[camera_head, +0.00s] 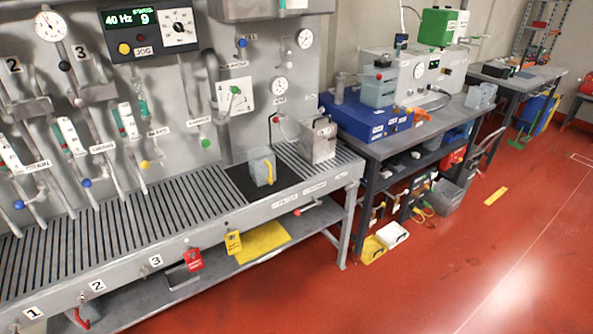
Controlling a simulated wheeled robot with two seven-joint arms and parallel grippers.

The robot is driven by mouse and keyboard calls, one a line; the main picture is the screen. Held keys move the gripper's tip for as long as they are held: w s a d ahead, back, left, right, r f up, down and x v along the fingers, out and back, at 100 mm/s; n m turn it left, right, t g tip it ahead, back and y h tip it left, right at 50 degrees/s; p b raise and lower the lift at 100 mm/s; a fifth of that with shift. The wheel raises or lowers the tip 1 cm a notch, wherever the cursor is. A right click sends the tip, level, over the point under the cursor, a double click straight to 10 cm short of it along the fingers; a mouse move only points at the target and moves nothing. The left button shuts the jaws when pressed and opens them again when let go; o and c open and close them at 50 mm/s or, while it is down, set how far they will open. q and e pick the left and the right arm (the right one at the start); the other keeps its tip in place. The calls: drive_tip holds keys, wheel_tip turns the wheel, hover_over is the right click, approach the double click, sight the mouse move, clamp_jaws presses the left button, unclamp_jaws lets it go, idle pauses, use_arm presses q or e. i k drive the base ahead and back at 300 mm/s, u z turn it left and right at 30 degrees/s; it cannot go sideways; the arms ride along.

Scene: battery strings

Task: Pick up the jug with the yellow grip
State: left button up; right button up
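A clear grey jug (259,166) stands upright on a black mat (243,182) on the slatted bench. A yellow strip on its right side looks like its grip (269,171). Neither of my grippers shows in the head view, so nothing is seen near or holding the jug.
A grey metal box (318,141) stands just right of the mat. A wall panel with gauges, pipes and valves rises close behind the slatted bench (130,222). A second table (385,148) with a blue case (365,117) stands to the right. Red floor (440,250) is open in front.

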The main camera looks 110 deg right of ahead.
sight(262, 161)
drive_tip(key=z, duration=4)
drive_tip(key=i, duration=1.35)
drive_tip(key=u, duration=0.5)
